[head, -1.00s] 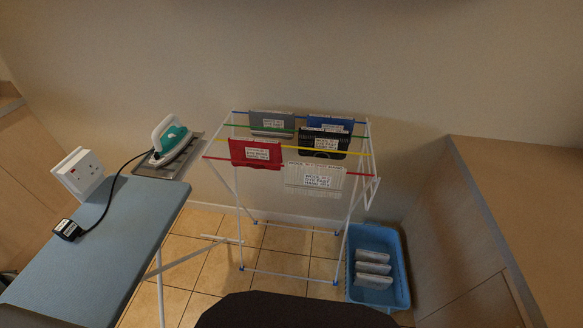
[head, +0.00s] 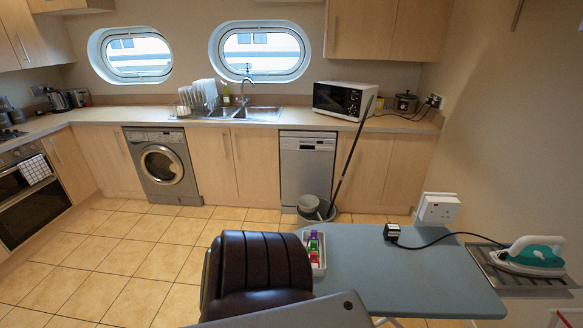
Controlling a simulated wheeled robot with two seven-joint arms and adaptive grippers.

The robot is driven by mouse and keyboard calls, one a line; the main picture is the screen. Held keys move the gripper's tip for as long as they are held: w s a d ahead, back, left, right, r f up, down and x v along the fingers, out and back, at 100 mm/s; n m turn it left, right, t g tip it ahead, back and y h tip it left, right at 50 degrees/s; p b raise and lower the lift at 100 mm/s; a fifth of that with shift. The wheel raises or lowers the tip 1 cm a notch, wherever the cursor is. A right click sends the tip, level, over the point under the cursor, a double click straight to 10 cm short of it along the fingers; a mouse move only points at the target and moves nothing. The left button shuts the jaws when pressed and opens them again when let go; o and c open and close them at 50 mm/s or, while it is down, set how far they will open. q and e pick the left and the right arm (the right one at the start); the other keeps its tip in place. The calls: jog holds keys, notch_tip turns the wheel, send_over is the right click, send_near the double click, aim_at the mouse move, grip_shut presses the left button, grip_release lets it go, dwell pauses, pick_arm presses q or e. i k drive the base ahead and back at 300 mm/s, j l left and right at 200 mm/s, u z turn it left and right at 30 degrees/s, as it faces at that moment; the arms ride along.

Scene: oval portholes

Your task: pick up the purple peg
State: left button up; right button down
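A small white container (head: 319,269) sits at the near left end of the blue-grey ironing board (head: 405,275). It holds several small coloured items that look like pegs. A purple-looking one (head: 314,234) shows at the far end, with red and green ones nearer. They are too small to make out in detail. Neither of my grippers shows in the head view.
A dark brown padded backrest-like shape (head: 258,262) stands close left of the container. An iron (head: 530,256) rests at the board's right end; a socket box (head: 437,209) and black plug (head: 392,232) sit along its far edge. Tiled floor (head: 130,265) is open at left.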

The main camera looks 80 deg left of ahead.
aim_at(313, 236)
jog(key=u, duration=2.25)
